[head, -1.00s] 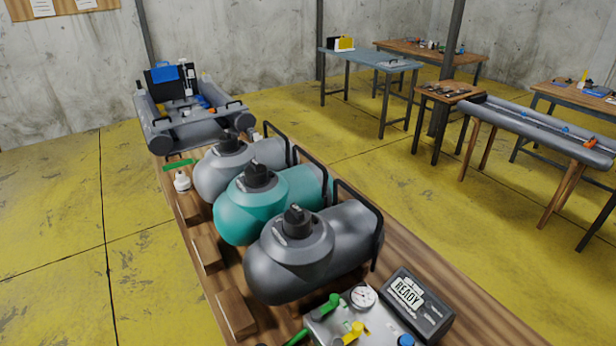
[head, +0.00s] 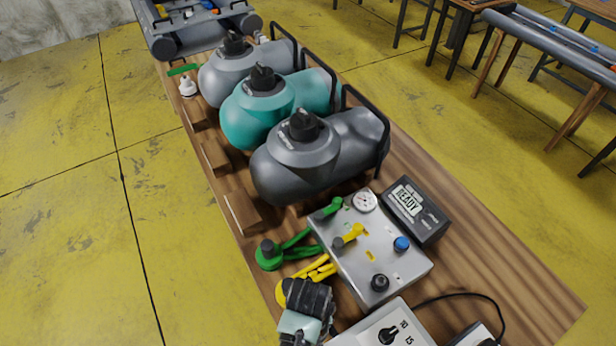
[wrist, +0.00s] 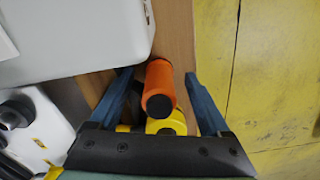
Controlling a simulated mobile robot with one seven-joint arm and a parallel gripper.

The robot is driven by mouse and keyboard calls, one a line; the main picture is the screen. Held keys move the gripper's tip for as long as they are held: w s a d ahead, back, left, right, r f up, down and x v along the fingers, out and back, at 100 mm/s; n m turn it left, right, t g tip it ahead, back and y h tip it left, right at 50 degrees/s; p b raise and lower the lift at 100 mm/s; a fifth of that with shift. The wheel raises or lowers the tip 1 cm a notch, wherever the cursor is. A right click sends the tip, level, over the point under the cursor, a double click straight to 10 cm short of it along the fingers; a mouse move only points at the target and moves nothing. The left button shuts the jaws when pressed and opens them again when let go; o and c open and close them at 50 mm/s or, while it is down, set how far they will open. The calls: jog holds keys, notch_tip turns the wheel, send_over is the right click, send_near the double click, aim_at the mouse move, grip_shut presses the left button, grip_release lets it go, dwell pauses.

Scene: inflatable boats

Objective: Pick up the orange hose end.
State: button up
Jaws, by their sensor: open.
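The orange hose end (wrist: 160,82) is a short cylinder with a dark round opening facing the camera in the wrist view. It lies between the two blue fingers of my gripper (wrist: 157,76), which are open, with a gap visible on each side. A yellow hose end (wrist: 166,123) shows just behind it, nearer the gripper's body. In the head view, my gripper's dark and pale body (head: 306,308) is at the bottom, beside the grey valve panel, and the orange hose end is hidden there.
The grey valve panel (head: 395,272) with yellow hose (head: 300,285) and green hose (head: 290,248) stands close by on the wooden bench (head: 480,270). A READY box (head: 415,210) and a white dial box (head: 385,328) are near. Grey and teal boat models stand farther back.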

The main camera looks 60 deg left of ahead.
jog(key=shift+f, duration=0.8)
jog(key=shift+c, duration=0.2)
grip_shut()
